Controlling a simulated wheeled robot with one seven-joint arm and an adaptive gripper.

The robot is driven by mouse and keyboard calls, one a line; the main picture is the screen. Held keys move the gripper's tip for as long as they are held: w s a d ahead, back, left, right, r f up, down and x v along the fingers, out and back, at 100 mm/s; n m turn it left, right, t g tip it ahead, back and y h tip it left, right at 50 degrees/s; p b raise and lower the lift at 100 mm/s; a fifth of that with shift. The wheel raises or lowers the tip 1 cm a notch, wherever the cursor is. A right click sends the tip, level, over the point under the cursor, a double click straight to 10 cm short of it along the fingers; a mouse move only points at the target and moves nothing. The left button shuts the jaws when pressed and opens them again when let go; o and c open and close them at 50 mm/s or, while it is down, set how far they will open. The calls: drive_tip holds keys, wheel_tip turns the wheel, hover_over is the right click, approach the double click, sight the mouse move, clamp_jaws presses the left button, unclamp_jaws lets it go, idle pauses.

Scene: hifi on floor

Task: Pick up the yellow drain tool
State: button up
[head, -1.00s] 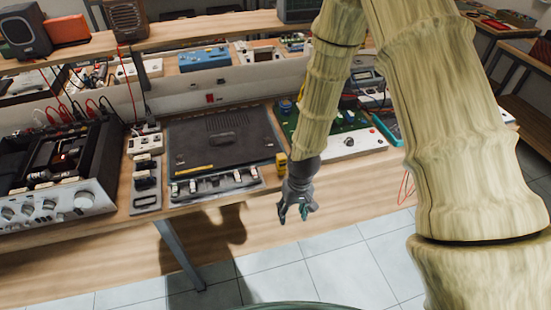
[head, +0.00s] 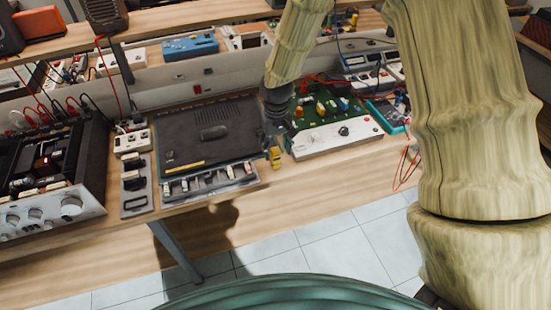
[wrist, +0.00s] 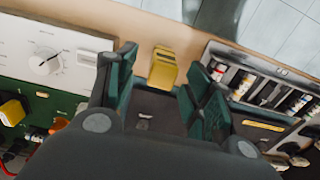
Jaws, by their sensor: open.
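A small yellow block-like object (head: 275,156), which looks like the yellow drain tool, stands on the wooden bench at the right front corner of a dark flat device. In the wrist view the yellow object (wrist: 162,70) shows between and beyond my fingertips, with no visible contact. My gripper (head: 277,112) is above the bench just behind the yellow object in the head view; its fingers are hard to make out there. In the wrist view my gripper (wrist: 161,62) has its dark green fingers spread, with nothing held between them.
The dark flat device (head: 210,130) with a yellow strip on top lies to the left. A green circuit board with a white front panel (head: 338,138) stands close on the right. An amplifier (head: 50,180) is farther left. The bench's front edge is bare near the yellow object.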

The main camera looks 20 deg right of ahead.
sight(275, 159)
drive_tip(key=shift+s+f+p, duration=0.1)
drive_tip(key=shift+f+p, duration=0.35)
drive_tip(key=shift+f, duration=0.5)
drive_tip(key=shift+a+f+p, duration=0.15)
drive_tip(key=shift+f+p, duration=0.7)
drive_tip(key=shift+f, duration=1.3)
drive_tip(key=c, duration=1.1)
